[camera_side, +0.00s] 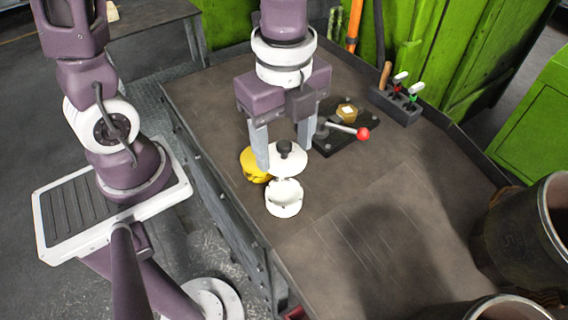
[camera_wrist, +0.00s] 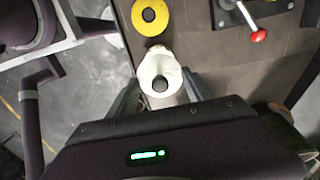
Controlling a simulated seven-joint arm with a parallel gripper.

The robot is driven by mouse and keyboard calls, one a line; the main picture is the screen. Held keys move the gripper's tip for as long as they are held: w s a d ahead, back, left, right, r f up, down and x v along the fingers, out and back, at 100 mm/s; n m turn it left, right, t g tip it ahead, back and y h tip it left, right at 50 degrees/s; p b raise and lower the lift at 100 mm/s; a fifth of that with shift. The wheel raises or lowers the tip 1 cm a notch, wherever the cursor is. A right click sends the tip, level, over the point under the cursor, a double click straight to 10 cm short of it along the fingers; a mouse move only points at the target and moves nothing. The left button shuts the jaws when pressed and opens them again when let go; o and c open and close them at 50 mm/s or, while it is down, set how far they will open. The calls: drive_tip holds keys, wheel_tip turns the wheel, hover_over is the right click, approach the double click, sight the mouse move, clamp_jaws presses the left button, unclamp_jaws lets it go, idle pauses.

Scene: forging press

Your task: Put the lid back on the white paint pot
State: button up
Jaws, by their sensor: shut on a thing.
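The white lid (camera_side: 290,163) is a round disc with a black knob. My gripper (camera_side: 284,158) is shut on it, with one finger at each side of its rim. The white paint pot (camera_side: 284,204) stands upright on the bench, and part of its open top shows just below the lid in the side view. The lid is held above the bench, apart from the pot as far as I can tell. In the wrist view the lid (camera_wrist: 159,97) covers part of the pot (camera_wrist: 158,59), whose edge shows beyond it.
A yellow pot (camera_side: 250,165) with a dark knob (camera_wrist: 149,15) stands close behind the white pot. A black fixture with a red-balled lever (camera_side: 363,134) and a tool rack (camera_side: 398,105) are farther back. Large barrels (camera_side: 520,235) stand at right. The bench's front middle is clear.

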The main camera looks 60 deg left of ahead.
drive_tip(key=shift+s+d+f, duration=0.1)
drive_tip(key=shift+f, duration=4.1)
drive_tip(key=shift+f, duration=0.1)
drive_tip(key=o, duration=1.5)
drive_tip(key=shift+o, duration=0.7)
drive_tip(key=shift+o, duration=1.4)
